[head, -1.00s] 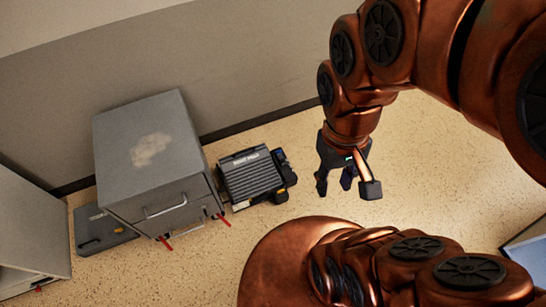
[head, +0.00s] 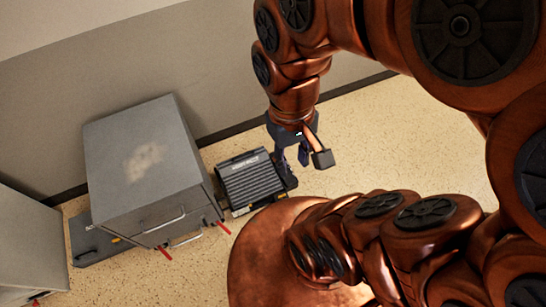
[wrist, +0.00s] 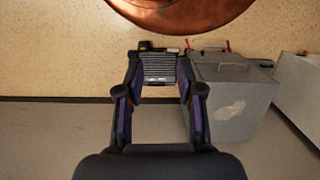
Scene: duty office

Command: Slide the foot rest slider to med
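The foot rest (head: 248,180) is a dark ribbed slab on the floor, just right of the grey cabinet in the head view. Its right side is partly covered by my gripper, and the slider on it is too small or hidden to make out in that view. In the wrist view the foot rest (wrist: 159,68) lies beyond and between my fingers, with small dark and pale parts along its far edge. My gripper (head: 292,156) hangs above the right side of the foot rest, pointing down. In the wrist view my gripper (wrist: 160,95) has its fingers wide apart with nothing between them.
A grey cabinet (head: 140,150) with drawer handles and red parts at its base stands close to the left of the foot rest. A dark flat case (head: 95,240) lies left of it. A wall runs behind. The floor (head: 370,130) to the right is clear.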

